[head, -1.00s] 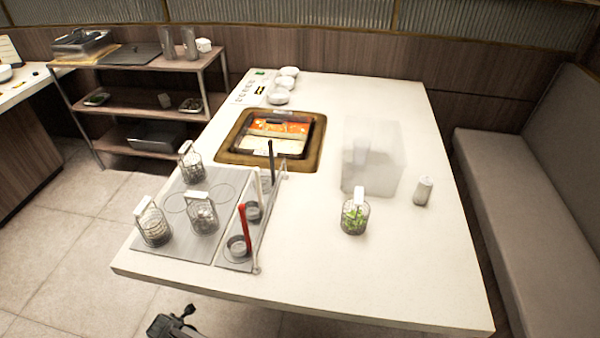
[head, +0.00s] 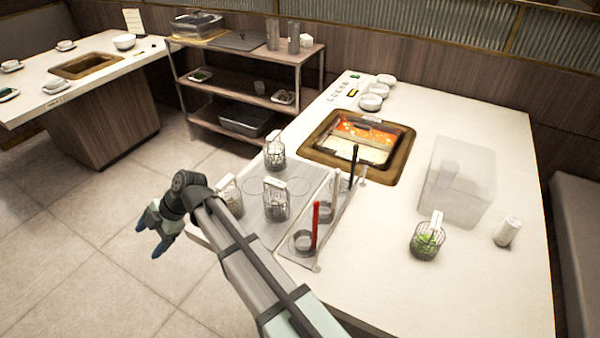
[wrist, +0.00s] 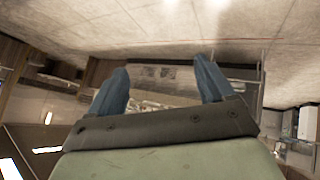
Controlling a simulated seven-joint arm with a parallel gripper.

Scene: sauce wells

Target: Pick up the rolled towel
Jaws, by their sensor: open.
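A small white cylinder (head: 507,231) stands on the right part of the table in the head view. It looks most like the rolled towel, though it is too small to be certain. My gripper (head: 150,236) is at the left in the head view, over the floor beside the table's left edge, far from the cylinder. Its blue fingers are apart and empty. In the wrist view my gripper (wrist: 160,72) shows its two fingers spread, with nothing between them. I cannot make out the cylinder in the wrist view.
Wire baskets, one of them (head: 276,199), and a divider holding a red-handled ladle (head: 315,226) stand between my gripper and the cylinder. A translucent box (head: 460,182) and a basket of greens (head: 427,242) are near the cylinder. A hot pot (head: 352,139) is sunk in the table. The front right tabletop is clear.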

